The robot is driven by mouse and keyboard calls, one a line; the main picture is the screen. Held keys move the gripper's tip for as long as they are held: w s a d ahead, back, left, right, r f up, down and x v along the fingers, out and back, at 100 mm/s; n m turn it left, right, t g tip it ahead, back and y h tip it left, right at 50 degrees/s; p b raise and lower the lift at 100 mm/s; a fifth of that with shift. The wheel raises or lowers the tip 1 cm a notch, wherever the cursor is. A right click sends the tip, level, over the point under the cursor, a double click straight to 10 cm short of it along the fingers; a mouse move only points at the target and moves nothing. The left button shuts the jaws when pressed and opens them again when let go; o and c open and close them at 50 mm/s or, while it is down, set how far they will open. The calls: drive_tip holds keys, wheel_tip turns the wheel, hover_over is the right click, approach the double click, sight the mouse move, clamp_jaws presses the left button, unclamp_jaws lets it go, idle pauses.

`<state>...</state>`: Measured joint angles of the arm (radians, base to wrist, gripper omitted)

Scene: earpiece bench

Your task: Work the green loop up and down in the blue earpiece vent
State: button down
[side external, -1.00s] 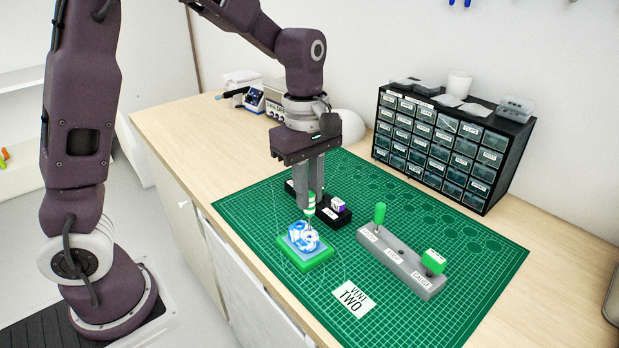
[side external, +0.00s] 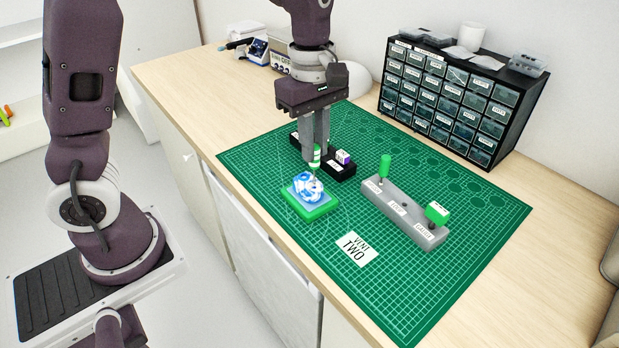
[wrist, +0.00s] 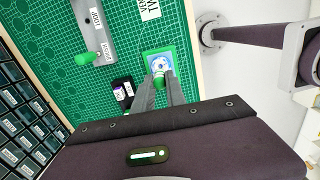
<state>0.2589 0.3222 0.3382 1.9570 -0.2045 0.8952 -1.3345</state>
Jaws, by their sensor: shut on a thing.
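The blue-and-white earpiece (side external: 309,188) sits on a pale blue pad on a green block (side external: 312,213); it also shows in the wrist view (wrist: 160,64). My gripper (side external: 315,150) points straight down, shut on the green-and-white handle of the loop (side external: 315,162). The handle is upright just above the far side of the earpiece, and also shows between my fingers in the wrist view (wrist: 158,75). The loop's thin tip is too small to make out, so I cannot tell how deep it is in the vent.
A grey rack (side external: 399,212) to the right holds a green-handled tool (side external: 385,167) and a green block-handled gauge (side external: 437,212). A black holder (side external: 339,172) is close behind the earpiece. A "VENT TWO" card (side external: 356,249) lies in front. The drawer cabinet (side external: 450,100) stands at the back.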

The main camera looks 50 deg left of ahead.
sight(309, 187)
drive_tip(key=shift+f, duration=1.35)
drive_tip(key=shift+r, duration=0.1)
drive_tip(key=shift+r, duration=0.5)
drive_tip(key=shift+f, duration=0.2)
drive_tip(key=shift+f, duration=0.35)
drive_tip(key=shift+r, duration=0.15)
idle(0.4)
drive_tip(key=shift+r, duration=0.4)
drive_tip(key=shift+f, duration=0.25)
drive_tip(key=shift+f, duration=0.35)
